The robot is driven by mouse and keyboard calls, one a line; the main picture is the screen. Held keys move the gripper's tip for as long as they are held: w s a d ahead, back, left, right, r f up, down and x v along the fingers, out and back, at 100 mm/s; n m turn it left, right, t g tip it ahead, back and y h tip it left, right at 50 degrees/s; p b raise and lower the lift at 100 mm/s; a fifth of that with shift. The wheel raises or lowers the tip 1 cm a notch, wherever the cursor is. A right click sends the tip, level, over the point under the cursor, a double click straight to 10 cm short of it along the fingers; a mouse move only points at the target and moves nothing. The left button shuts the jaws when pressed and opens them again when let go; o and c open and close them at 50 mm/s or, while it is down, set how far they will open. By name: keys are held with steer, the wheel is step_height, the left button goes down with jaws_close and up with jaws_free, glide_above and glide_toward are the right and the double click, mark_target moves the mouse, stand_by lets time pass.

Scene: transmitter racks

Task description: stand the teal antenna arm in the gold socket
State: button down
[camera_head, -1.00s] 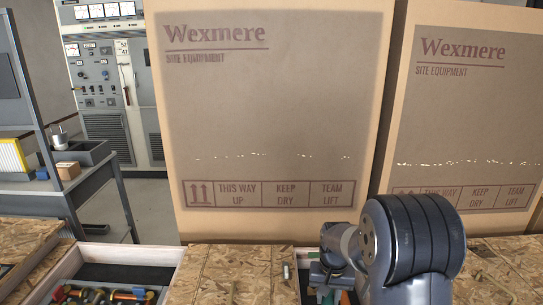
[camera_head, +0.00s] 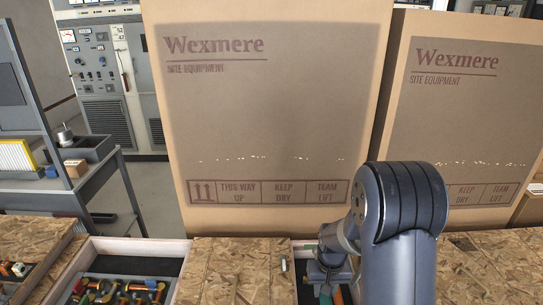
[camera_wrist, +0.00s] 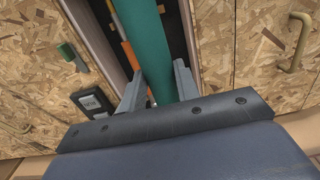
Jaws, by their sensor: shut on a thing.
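The bar's far end runs out of the top of the picture. In the head view my gripper (camera_head: 325,277) is over a dark-lined tray recess in the chipboard top, partly hidden by my arm. A small green-teal piece shows below it there. I cannot make out the gold socket in either view.
Two large Wexmere boxes (camera_head: 265,120) stand behind the chipboard bench (camera_head: 230,270). A tray (camera_head: 178,252) of coloured parts lies at left. In the wrist view an orange-and-grey rod (camera_wrist: 128,55) lies beside the teal bar. A black device (camera_wrist: 90,102) and brass handle (camera_wrist: 295,45) are nearby.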

steer(key=shift+w+f+b, duration=0.2)
steer(key=shift+f+b, duration=0.25)
steer(key=shift+b, duration=0.3)
steer(key=w+f+b, duration=0.9)
steer(key=f+b, duration=0.3)
steer(key=b, duration=1.2)
steer(key=shift+b, duration=0.4)
steer(key=shift+w+r, duration=0.1)
step_height(320, 180, down, 10)
steer(key=b, duration=0.2)
steer(key=shift+r+b, duration=0.15)
steer(key=shift+b, duration=0.2)
